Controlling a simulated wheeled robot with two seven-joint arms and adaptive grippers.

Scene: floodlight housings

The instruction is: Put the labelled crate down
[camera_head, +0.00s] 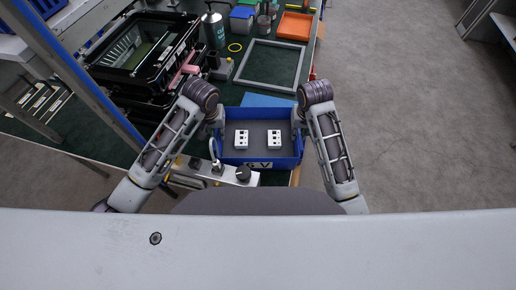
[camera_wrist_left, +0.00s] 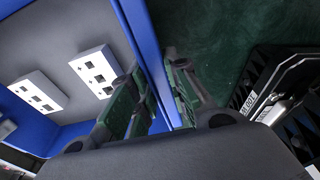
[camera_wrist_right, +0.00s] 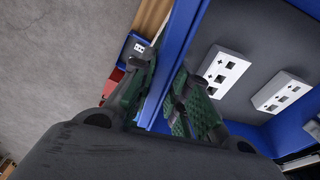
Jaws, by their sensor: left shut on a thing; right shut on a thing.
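My left gripper (camera_wrist_left: 155,98) is shut on the crate's left wall (camera_wrist_left: 142,40). My right gripper (camera_wrist_right: 163,100) is shut on its right wall (camera_wrist_right: 180,55). The fingers straddle the walls in both wrist views. Whether the crate's underside touches the table is hidden.
The green table (camera_head: 60,128) holds black floodlight housings (camera_head: 140,50) at the left and a grey square frame (camera_head: 270,66) beyond the crate. A blue flat piece (camera_head: 268,100) lies just behind the crate. A grey control box (camera_head: 200,175) stands at its near left. An orange tray (camera_head: 295,26) is further back.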

